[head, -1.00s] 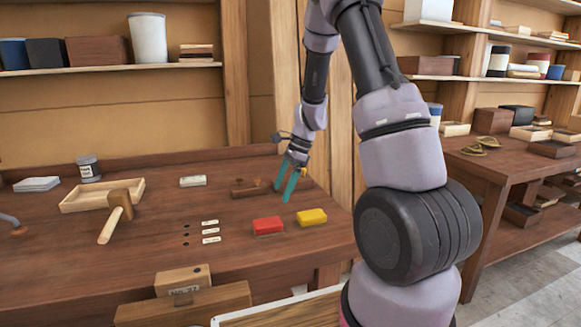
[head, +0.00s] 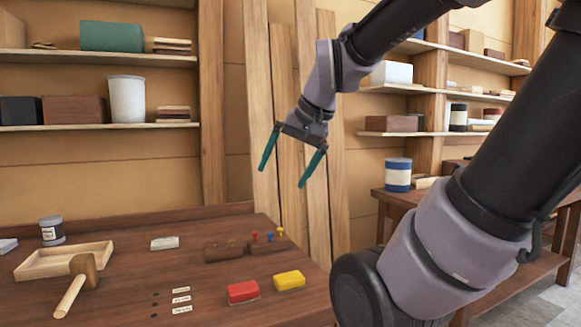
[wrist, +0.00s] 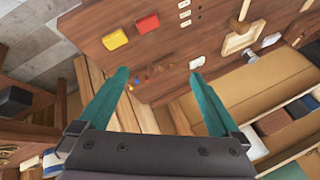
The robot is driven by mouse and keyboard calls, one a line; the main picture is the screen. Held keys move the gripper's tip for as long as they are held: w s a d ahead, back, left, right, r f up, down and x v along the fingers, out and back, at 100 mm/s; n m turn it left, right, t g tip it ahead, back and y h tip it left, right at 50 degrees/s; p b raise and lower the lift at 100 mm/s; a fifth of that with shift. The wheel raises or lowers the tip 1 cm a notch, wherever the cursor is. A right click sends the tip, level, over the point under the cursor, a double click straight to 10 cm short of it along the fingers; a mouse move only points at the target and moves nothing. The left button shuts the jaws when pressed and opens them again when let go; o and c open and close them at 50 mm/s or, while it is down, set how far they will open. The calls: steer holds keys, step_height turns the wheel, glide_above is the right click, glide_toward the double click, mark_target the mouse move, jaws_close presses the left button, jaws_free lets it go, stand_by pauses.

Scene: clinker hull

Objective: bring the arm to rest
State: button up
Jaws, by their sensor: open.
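My gripper (head: 286,168) has two teal fingers spread wide apart with nothing between them. In the head view it hangs in the air above the right back of the workbench (head: 215,300), in front of the upright planks. In the wrist view the fingers of my gripper (wrist: 158,88) are also apart and empty, with the bench beyond them.
A red block (head: 243,291) and a yellow block (head: 289,281) lie on the bench. Behind them is a dark wooden rack (head: 224,254) with small coloured pegs. Leaning planks (head: 262,120) stand behind my gripper.

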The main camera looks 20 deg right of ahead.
steer(key=shift+s+d+r+n+t, duration=0.1)
steer(key=shift+s+r+n+t, duration=0.15)
steer(key=shift+s, duration=0.3)
steer(key=shift+s+d+r+n+t, duration=0.15)
steer(key=shift+s+n, duration=0.1)
steer(key=shift+s, duration=0.25)
steer(key=shift+a, duration=0.1)
stand_by(0.4)
